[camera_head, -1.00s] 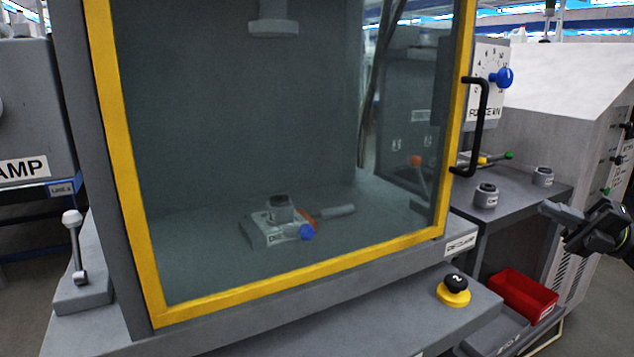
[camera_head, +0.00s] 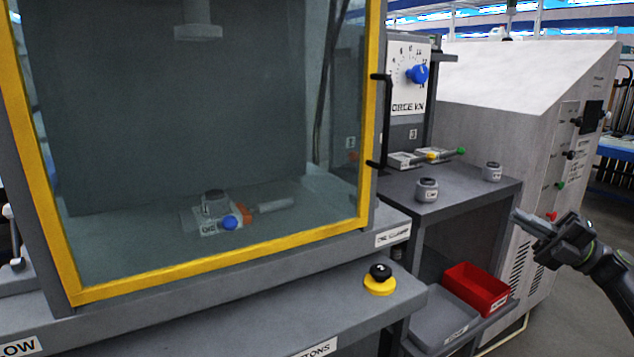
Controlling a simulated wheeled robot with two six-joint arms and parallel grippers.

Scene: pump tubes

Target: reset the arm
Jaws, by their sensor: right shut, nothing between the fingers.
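My right gripper (camera_head: 532,222) is at the right of the head view, in the air in front of the grey-white cabinet. Its fingers are shut, point left and hold nothing. It is to the right of the small side table (camera_head: 462,205) and touches no object that I can see. My left gripper and left arm are not in the view.
A press with a yellow-framed glass door (camera_head: 230,250) fills the left, with a clamp fixture (camera_head: 210,226) inside. A black-and-yellow button (camera_head: 380,280) is on its front ledge. Small grey cylinders (camera_head: 427,190) stand on the side table. A red bin (camera_head: 478,288) sits below.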

